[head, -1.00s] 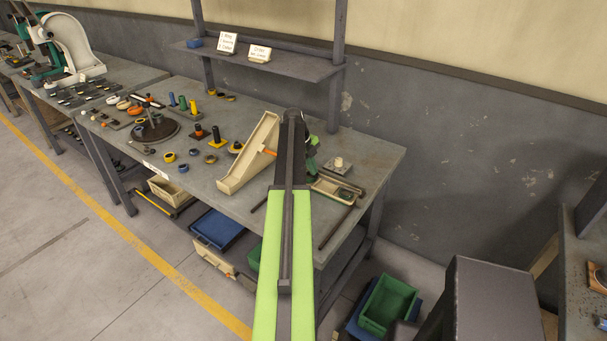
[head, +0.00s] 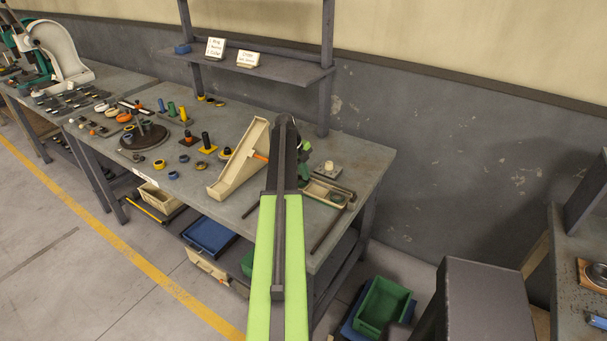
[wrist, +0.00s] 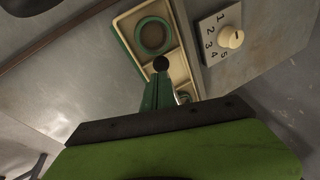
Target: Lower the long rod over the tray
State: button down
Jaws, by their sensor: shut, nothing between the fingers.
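The tray (head: 312,194) is shallow and beige, with compartments. It lies on the table right of my arm and shows in the wrist view (wrist: 180,72) with a green ring in its far compartment. A long dark rod (head: 327,231) lies on the table in front of the tray, its near end at the front edge. In the wrist view my gripper (wrist: 160,76) appears as narrow dark green fingers, shut and empty, above the tray's edge. A black round end shows at their tips; I cannot tell what it belongs to.
A block with numbers and a cream knob (wrist: 230,38) stands beside the tray. A beige wedge-shaped stand (head: 240,165) is left of my arm. Small parts and a dark round plate (head: 143,136) fill the table's left. A shelf (head: 300,76) rises behind.

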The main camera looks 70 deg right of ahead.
jog(key=p+v, duration=1)
jog(key=v, duration=0.2)
jog(key=shift+s+a+r+p, duration=0.25)
jog(key=shift+s+a+p, duration=0.1)
jog(key=shift+p, duration=0.05)
